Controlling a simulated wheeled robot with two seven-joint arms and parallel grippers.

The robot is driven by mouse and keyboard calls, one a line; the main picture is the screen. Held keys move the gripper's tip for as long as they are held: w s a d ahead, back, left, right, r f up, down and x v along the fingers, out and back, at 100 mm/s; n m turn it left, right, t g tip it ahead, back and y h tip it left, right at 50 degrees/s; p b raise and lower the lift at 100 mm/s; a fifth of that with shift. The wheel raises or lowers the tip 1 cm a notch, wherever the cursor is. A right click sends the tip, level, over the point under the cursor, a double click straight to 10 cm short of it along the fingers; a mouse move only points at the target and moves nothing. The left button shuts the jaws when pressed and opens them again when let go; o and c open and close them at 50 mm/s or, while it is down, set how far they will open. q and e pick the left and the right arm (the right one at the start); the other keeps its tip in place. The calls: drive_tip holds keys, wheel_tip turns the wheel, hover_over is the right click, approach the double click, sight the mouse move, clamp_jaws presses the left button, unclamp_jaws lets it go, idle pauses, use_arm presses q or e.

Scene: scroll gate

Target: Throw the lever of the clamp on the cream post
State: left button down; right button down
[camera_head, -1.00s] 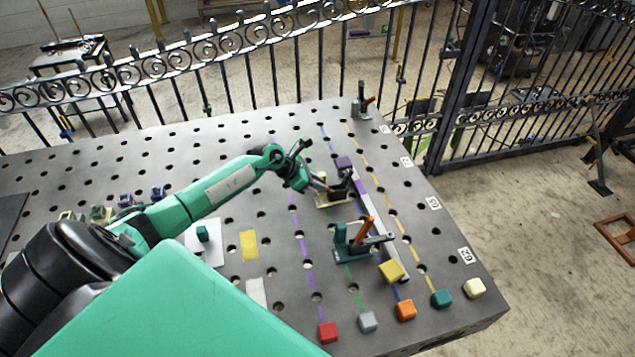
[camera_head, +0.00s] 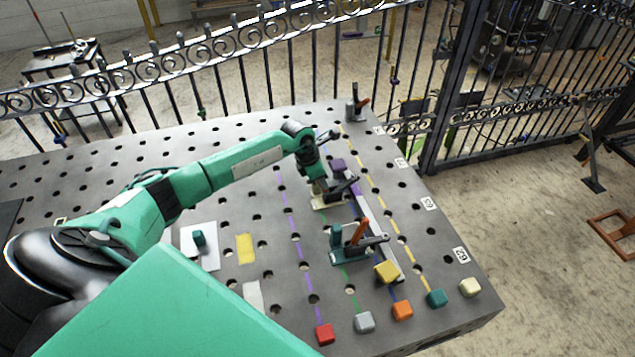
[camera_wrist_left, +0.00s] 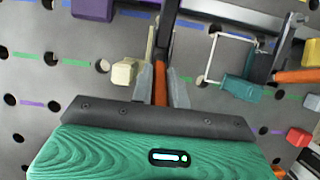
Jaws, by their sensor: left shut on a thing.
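The clamp on the cream post (camera_head: 326,203) stands on the table near the middle of the head view, its dark arm reaching right over the long bar. My left gripper (camera_head: 320,184) points down onto this clamp and partly hides it. In the left wrist view the clamp's orange lever (camera_wrist_left: 160,86) lies between the two grey fingers of my left gripper (camera_wrist_left: 161,88), which are shut on it. The cream post (camera_wrist_left: 125,72) shows just left of the fingers there. My right gripper is not in view.
A teal clamp (camera_head: 347,252) with an orange lever stands nearer, close beside the cream one. Another clamp (camera_head: 356,105) stands at the far edge. A purple block (camera_head: 338,165) and a yellow block (camera_head: 387,271) sit by the grey bar (camera_head: 376,228). Several coloured cubes line the near edge.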

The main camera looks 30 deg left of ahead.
use_arm(q)
drive_tip(key=shift+w+d+r+g+y+b, duration=0.1)
drive_tip(key=shift+w+d+g+y+b, duration=0.35)
drive_tip(key=shift+g+b, duration=0.2)
drive_tip(key=shift+w+y, duration=0.1)
drive_tip(key=shift+y, duration=0.15)
drive_tip(key=shift+g, duration=0.25)
drive_tip(key=c, duration=1.4)
unclamp_jaws()
drive_tip(key=shift+o, duration=0.2)
wheel_tip(320, 180, up, 14)
drive_tip(key=s+a+b, duration=0.1)
drive_tip(key=b, duration=0.4)
drive_tip(key=shift+s+a, duration=0.2)
drive_tip(key=shift+s, duration=0.15)
